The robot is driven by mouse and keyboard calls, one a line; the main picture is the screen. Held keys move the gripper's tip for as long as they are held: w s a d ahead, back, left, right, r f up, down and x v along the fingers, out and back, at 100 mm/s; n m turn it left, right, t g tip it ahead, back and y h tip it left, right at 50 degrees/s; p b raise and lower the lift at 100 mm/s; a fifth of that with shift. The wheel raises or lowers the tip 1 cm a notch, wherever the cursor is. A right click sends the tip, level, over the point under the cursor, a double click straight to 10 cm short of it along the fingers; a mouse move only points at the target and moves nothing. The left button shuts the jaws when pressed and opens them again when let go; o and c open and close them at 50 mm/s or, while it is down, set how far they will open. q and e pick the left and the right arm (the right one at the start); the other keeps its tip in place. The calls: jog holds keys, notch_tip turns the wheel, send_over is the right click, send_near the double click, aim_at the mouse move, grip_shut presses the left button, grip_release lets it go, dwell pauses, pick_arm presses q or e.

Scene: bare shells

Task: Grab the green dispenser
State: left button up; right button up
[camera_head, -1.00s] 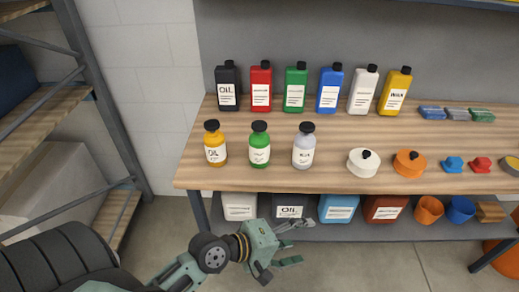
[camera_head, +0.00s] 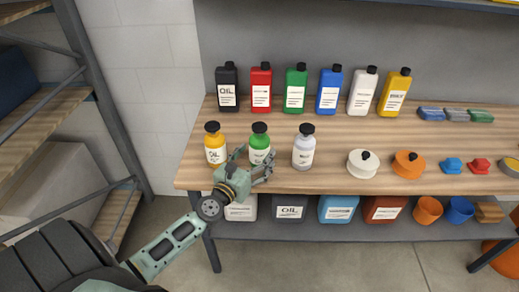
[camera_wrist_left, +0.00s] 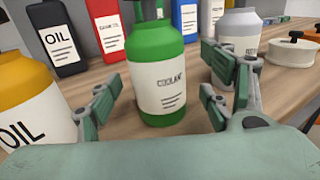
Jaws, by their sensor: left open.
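The green dispenser is a round green bottle (camera_head: 259,141) with a black cap and white label, upright at the front of the table. In the left wrist view the green bottle (camera_wrist_left: 157,52) stands centred ahead, its label reading COOLANT; its top is cut off. My left gripper (camera_head: 255,162) is open at the table's front edge, just in front of this bottle and hiding its lower part. In the left wrist view its open fingers (camera_wrist_left: 158,105) point to either side of the bottle, with nothing held. My right gripper is not in view.
A yellow bottle (camera_head: 215,147) stands close left of it and a grey bottle (camera_head: 304,148) close right. Several flat bottles, including a green one (camera_head: 296,88), line the back. White (camera_head: 363,168) and orange (camera_head: 408,170) lidded pots stand further right on the wooden table (camera_head: 334,128).

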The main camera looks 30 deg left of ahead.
pick_arm(q)
jog(key=w, duration=0.3)
jog(key=shift+w+a+r, duration=0.1)
jog(key=shift+w+a, duration=0.05)
jog(key=shift+a, duration=0.15)
jog(key=shift+r, duration=0.1)
jog(key=c, duration=1.7)
